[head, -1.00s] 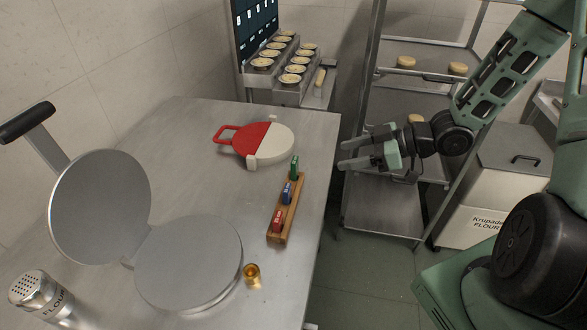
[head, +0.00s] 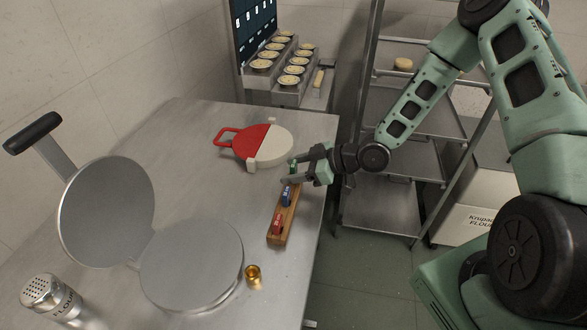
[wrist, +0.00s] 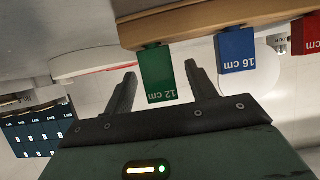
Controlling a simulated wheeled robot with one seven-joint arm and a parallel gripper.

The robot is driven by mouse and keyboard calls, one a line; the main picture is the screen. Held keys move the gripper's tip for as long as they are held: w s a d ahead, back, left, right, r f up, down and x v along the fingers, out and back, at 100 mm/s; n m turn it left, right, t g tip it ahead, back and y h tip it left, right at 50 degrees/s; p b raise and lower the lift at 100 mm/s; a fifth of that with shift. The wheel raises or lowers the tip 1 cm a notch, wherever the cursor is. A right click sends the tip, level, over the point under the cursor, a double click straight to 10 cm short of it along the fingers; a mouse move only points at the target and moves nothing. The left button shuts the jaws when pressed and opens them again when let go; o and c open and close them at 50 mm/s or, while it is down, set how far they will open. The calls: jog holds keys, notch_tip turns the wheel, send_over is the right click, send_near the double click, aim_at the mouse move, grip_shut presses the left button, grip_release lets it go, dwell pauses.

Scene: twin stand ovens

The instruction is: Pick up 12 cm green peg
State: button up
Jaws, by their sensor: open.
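The 12 cm green peg (wrist: 159,78) stands in a wooden holder (head: 274,238), at its far end. It is beside the 16 cm blue peg (head: 286,195) and the red peg (head: 277,223). The head view shows only a little of the green peg (head: 292,166), the rest being hidden by my gripper. My gripper (head: 290,173) is open at the far end of the holder. In the wrist view the two fingers of my gripper (wrist: 158,82) lie on either side of the green peg, with gaps showing on both sides.
A red and white round tool (head: 270,146) lies just beyond the holder. A round griddle (head: 190,264) with its lid raised, a small brass cup (head: 253,273) and a flour shaker (head: 52,298) are nearer.

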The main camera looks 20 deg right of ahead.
jog(key=shift+x, duration=1)
jog(key=c, duration=1)
jog(key=shift+c, duration=0.2)
jog(key=shift+r, duration=0.15)
